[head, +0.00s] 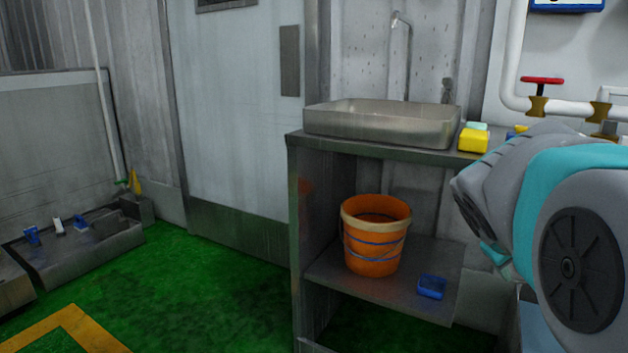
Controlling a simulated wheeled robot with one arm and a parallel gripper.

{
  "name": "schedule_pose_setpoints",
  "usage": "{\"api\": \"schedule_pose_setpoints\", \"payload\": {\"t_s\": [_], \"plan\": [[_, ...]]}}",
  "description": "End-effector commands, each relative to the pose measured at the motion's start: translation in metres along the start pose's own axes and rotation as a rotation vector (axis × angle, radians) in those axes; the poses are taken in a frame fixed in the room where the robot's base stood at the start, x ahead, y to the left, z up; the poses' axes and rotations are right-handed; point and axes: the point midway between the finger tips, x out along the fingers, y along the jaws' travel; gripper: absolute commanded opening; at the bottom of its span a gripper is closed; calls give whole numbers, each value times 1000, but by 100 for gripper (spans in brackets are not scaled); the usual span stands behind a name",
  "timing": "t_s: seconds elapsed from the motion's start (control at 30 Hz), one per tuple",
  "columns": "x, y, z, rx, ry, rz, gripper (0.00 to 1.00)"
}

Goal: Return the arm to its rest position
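My arm (530,190) shows at the right side of the head view as grey and teal links with a dark round joint cover. It is folded in front of the right part of the sink counter and hides what lies behind it. My gripper is not visible in this view, so I cannot see its fingers or anything in them.
A metal sink (385,124) sits on a counter (370,149) with a yellow sponge (473,140) beside it. An orange bucket (374,250) and a blue tray (432,287) stand on the lower shelf (350,291). A red-handled valve (541,80) is behind my arm. Green floor (190,285) is clear at left.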

Motion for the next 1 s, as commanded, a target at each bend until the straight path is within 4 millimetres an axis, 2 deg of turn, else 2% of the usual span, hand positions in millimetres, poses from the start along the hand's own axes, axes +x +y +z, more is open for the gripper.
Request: {"api": "schedule_pose_setpoints", "payload": {"t_s": [0.03, 0.1, 0.3, 0.4, 0.5, 0.6, 0.7, 1.0], "plan": [[-2, -30, 18, 16, -33, -66, 52], [-4, -72, 42, 45, -84, -161, 52], [-29, -186, 118, 103, -260, -417, 52], [-49, -232, 153, 123, -348, -526, 52], [-67, -267, 182, 136, -425, -611, 52], [-81, -290, 202, 141, -481, -667, 52], [-89, -301, 211, 146, -507, -695, 52], [-90, -303, 213, 147, -512, -700, 52]]}}
